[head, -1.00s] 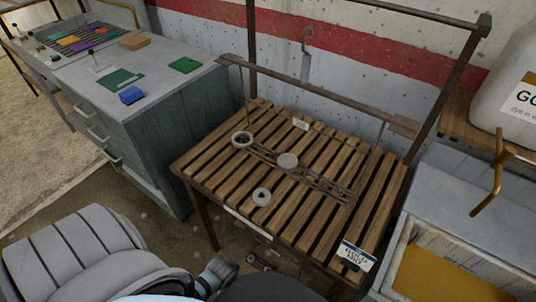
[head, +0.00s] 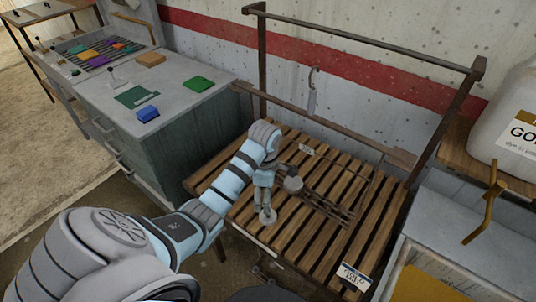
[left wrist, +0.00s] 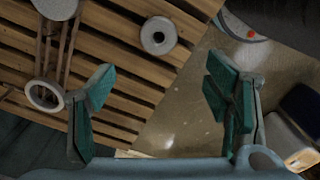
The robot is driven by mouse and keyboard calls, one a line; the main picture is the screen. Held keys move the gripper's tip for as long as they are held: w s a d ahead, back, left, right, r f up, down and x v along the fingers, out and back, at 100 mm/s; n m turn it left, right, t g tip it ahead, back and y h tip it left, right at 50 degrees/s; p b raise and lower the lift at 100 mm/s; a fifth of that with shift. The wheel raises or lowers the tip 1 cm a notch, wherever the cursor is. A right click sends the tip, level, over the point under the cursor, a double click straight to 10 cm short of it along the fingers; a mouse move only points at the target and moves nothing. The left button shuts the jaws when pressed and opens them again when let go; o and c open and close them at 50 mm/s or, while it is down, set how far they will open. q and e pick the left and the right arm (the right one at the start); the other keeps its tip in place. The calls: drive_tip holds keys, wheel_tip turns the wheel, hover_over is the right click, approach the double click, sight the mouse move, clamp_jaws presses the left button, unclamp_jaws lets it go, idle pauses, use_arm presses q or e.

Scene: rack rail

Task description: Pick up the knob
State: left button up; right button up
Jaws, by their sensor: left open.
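A small grey round piece with a dark centre, which looks like the knob (head: 267,217), lies on the front slats of the wooden slatted table (head: 322,254). It also shows in the left wrist view (left wrist: 158,36), on the slats near the table edge. My left gripper (head: 264,189) reaches down over the table just behind it in the head view. In the left wrist view its green-padded fingers (left wrist: 160,82) are wide apart, with nothing between them. The knob appears beyond the fingertips, apart from them. My right gripper is not in view.
A rail with a pale disc (head: 293,184) lies behind the knob; its ring (left wrist: 44,96) shows in the left wrist view. A metal frame (head: 370,39) with a hanging hook (head: 312,95) rises behind. A cabinet (head: 190,140) stands left, a white jug (head: 510,135) right.

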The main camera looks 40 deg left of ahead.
sight(266, 221)
use_arm(q)
drive_tip(key=f, duration=0.3)
drive_tip(key=f+b, duration=0.1)
drive_tip(key=f, duration=0.3)
drive_tip(key=f+b, duration=0.1)
drive_tip(key=f, duration=0.3)
drive_tip(key=shift+w+d+f, duration=0.2)
drive_tip(key=shift+d+f, duration=0.05)
drive_tip(key=c, duration=1.3)
drive_tip(key=shift+r, duration=0.1)
drive_tip(key=shift+c, duration=0.2)
